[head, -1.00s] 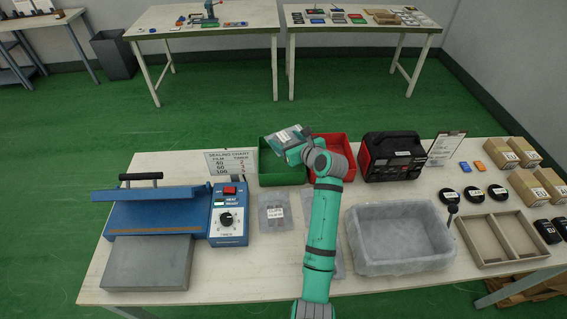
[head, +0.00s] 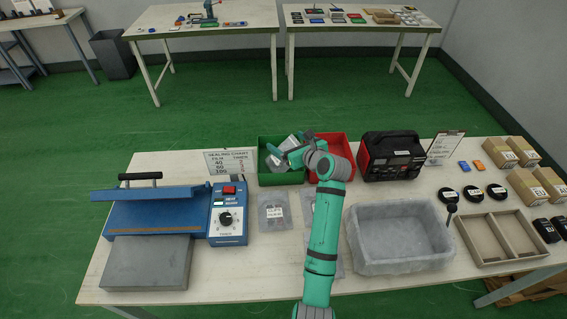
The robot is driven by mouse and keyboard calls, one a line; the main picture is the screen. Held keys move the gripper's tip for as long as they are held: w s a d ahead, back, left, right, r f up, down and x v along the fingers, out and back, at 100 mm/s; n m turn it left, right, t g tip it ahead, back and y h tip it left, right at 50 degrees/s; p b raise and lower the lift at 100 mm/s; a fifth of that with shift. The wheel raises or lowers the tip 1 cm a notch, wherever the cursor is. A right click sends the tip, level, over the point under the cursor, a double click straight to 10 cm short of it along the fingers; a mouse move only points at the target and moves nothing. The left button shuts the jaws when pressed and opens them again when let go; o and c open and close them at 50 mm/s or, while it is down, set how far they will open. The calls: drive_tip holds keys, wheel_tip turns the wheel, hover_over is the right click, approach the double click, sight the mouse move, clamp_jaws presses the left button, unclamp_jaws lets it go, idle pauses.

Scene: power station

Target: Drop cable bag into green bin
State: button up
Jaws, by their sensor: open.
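The green bin (head: 266,178) stands at the back of the table, left of the red bin. A grey clear bag, which looks like the cable bag (head: 276,163), lies inside the green bin, partly hidden by my gripper. My gripper (head: 279,152) is over the green bin, open, just above or beside the bag; I cannot tell whether a finger touches it. Another labelled clear bag (head: 274,212) lies flat on the table in front of the green bin. My arm partly covers one more bag to its right.
The red bin (head: 343,146) is beside the green one, behind my arm. A blue heat sealer (head: 160,208) stands left, a sealing chart sign (head: 230,162) behind it. A grey translucent tub (head: 400,262), a black-red charger (head: 391,158) and a divided wooden tray (head: 502,239) are right.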

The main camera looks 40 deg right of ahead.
drive_tip(key=v, duration=0.9)
drive_tip(key=shift+s, duration=0.25)
